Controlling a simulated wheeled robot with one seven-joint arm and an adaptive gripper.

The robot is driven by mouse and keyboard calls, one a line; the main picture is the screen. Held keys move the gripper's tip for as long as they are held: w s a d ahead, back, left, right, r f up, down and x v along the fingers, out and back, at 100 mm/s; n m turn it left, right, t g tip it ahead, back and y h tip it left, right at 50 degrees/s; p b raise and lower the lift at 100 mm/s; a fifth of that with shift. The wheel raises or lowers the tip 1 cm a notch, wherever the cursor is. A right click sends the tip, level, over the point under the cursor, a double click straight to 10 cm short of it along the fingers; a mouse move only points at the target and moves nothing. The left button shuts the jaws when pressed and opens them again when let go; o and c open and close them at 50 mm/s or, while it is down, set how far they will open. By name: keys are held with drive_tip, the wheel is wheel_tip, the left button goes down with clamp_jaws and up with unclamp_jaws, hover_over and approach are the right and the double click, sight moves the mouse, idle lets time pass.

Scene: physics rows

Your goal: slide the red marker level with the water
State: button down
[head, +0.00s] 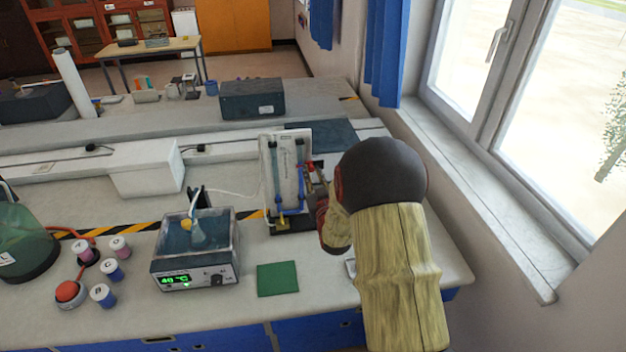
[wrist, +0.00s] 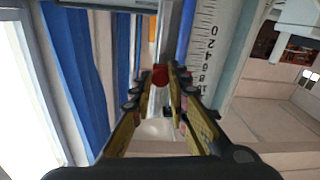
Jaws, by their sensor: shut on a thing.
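An upright white gauge board (head: 269,177) with two clear tubes stands on the bench, and blue water (head: 279,196) shows in the lower part of the tubes. In the wrist view its printed scale (wrist: 207,45) runs beside a bluish strip. The red marker (wrist: 160,75) sits between my fingertips in the wrist view. My gripper (wrist: 163,84) is shut on it, at the right edge of the board. In the head view my arm hides most of the gripper. I cannot tell whether the marker is level with the water.
A water bath (head: 195,262) reading 40 °C stands left of the board, with a green mat (head: 277,279) in front. A window sill (head: 480,190) and a blue curtain (head: 385,55) are close on the right.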

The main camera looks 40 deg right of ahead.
drive_tip(key=c, duration=1.7)
unclamp_jaws()
drive_tip(key=v, duration=1.2)
drive_tip(key=shift+f, duration=0.1)
